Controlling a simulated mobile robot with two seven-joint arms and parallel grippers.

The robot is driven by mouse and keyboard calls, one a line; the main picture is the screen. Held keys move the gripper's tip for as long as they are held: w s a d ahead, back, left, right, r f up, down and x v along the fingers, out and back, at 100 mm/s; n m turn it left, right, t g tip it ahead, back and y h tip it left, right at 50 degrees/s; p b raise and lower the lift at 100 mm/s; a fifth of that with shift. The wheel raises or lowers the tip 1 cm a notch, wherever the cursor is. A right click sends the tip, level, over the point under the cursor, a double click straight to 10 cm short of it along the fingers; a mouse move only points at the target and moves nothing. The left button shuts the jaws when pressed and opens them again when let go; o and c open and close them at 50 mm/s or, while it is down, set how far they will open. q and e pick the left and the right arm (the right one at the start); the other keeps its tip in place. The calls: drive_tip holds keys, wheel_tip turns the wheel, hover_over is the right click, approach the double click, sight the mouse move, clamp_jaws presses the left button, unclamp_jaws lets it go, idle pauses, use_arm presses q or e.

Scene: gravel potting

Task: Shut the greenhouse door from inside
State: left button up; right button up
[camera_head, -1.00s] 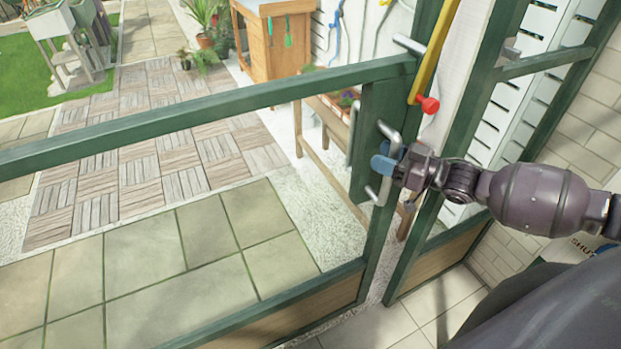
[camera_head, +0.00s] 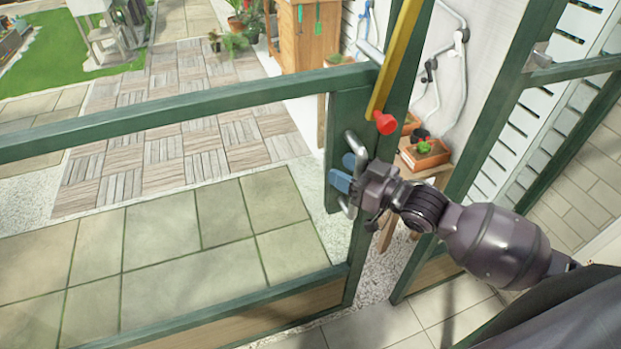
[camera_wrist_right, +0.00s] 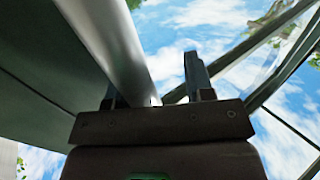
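The green-framed greenhouse door (camera_head: 200,107) stands ajar across the left and middle of the head view. A gap shows between its right edge and the green door post (camera_head: 484,160). A grey metal pull handle (camera_head: 352,143) sits on the door's green lock plate. My right gripper (camera_head: 345,173) is at this handle, its blue fingertips spread around the bar. In the right wrist view the bar (camera_wrist_right: 112,45) passes between the two fingers (camera_wrist_right: 155,92), with a space beside the right finger. My left gripper is not in view.
A yellow bar (camera_head: 401,55) with a red end (camera_head: 386,123) slants down by the door's edge. Paving (camera_head: 150,240) lies beyond the door; pale floor tiles (camera_head: 450,312) lie on my side.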

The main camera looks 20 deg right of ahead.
drive_tip(key=a, duration=0.7)
drive_tip(key=shift+a, duration=0.3)
drive_tip(key=shift+s, duration=0.1)
